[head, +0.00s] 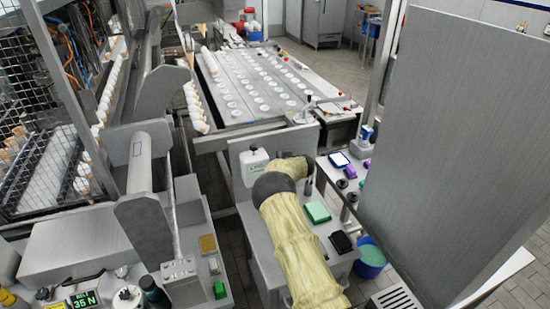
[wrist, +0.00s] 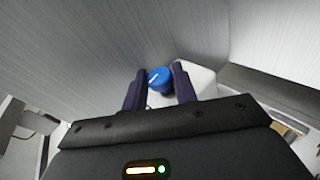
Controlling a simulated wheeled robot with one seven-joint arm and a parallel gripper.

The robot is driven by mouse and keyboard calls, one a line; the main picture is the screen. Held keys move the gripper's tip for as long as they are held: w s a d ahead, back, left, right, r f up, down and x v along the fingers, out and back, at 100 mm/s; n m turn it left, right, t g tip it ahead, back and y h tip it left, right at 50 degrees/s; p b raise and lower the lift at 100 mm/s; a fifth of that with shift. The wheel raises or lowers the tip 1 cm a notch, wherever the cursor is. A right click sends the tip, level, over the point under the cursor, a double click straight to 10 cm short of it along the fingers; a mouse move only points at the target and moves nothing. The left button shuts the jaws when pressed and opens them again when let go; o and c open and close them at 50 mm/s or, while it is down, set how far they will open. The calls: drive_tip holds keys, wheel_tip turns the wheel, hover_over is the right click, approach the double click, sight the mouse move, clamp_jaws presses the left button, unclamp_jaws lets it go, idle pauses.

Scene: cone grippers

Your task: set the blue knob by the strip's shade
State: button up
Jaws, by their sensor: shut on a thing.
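The blue knob (wrist: 158,80) shows in the wrist view, round, with a pale pointer line on its face. It sits beside a white block or housing (wrist: 203,80). My gripper (wrist: 159,71) has its two dark fingers on either side of the knob and is shut on it. In the head view my sleeved arm reaches toward a grey stand; my gripper and the knob are hidden there. I cannot make out a strip for certain in either view.
A green block (head: 317,212) and a black item (head: 341,242) lie right of my arm. A teal-filled blue bucket (head: 370,258) stands beyond them. A tall grey panel (head: 455,130) blocks the right side. A lit display (head: 83,299) is at lower left.

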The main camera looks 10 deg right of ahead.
drive_tip(key=shift+w+r+g+p, duration=0.15)
drive_tip(key=shift+r+g+p, duration=0.35)
drive_tip(key=shift+p, duration=0.7)
drive_tip(key=shift+f+h+p, duration=0.2)
drive_tip(key=shift+h+p, duration=0.1)
drive_tip(key=shift+p, duration=0.1)
drive_tip(key=o, duration=0.9)
drive_tip(key=shift+o, duration=0.3)
drive_tip(key=shift+f, duration=0.1)
drive_tip(key=b+v, duration=0.5)
drive_tip(key=v, duration=1.2)
drive_tip(key=shift+r, duration=0.35)
